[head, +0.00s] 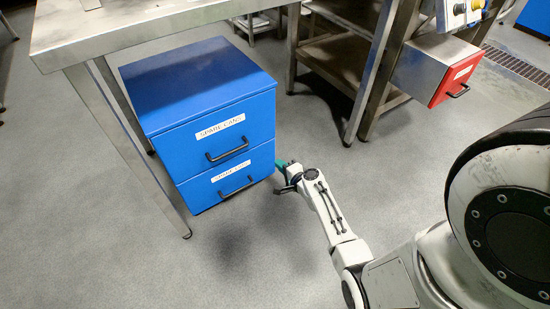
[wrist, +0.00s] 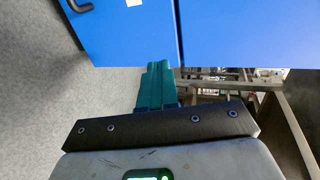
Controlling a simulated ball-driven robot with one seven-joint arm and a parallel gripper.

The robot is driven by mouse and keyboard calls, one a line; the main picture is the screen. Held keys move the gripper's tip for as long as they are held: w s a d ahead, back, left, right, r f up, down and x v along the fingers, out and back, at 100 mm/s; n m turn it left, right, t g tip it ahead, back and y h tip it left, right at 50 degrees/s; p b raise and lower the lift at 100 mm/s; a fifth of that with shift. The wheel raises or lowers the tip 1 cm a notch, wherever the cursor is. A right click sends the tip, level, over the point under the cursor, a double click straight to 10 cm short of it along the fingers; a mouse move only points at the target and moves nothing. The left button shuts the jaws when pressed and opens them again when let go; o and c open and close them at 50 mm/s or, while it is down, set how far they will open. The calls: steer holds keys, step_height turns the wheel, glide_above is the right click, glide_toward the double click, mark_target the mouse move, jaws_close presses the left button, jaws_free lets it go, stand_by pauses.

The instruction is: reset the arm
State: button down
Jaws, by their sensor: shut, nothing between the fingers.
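My gripper (head: 283,165) is at the end of my outstretched arm, beside the right front edge of the blue drawer cabinet (head: 202,85) in the head view. In the wrist view the teal fingers of my gripper (wrist: 157,68) are together and hold nothing. Their tips point toward the lower edge of the blue cabinet surface (wrist: 225,35). I cannot tell whether they touch it.
The cabinet has two closed drawers with black handles. A steel table (head: 130,25) stands over it at left. A steel rack (head: 345,60) and an open red-fronted drawer (head: 445,85) are at right. The grey floor (head: 130,255) in front is clear.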

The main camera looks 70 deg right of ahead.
steer(key=shift+p+v, duration=0.35)
steer(key=shift+v, duration=1.55)
steer(key=w+a+r+n+y, duration=0.1)
steer(key=w+a+n+y, duration=0.2)
steer(key=a+n+y, duration=0.45)
steer(key=w+a+r+n+y, duration=0.2)
steer(key=a+n, duration=0.3)
steer(key=a, duration=0.5)
steer(key=s+a+r+n+g, duration=0.4)
steer(key=s+a+n+g, duration=0.45)
steer(key=a, duration=0.25)
steer(key=s+r+n+g+h, duration=0.2)
steer(key=s+r+n, duration=0.1)
steer(key=s+r, duration=0.25)
step_height(320, 180, up, 31)
steer(key=p, duration=3.1)
steer(key=shift+s+a+f, duration=0.2)
steer(key=shift+s+f, duration=0.05)
steer(key=shift+s, duration=0.2)
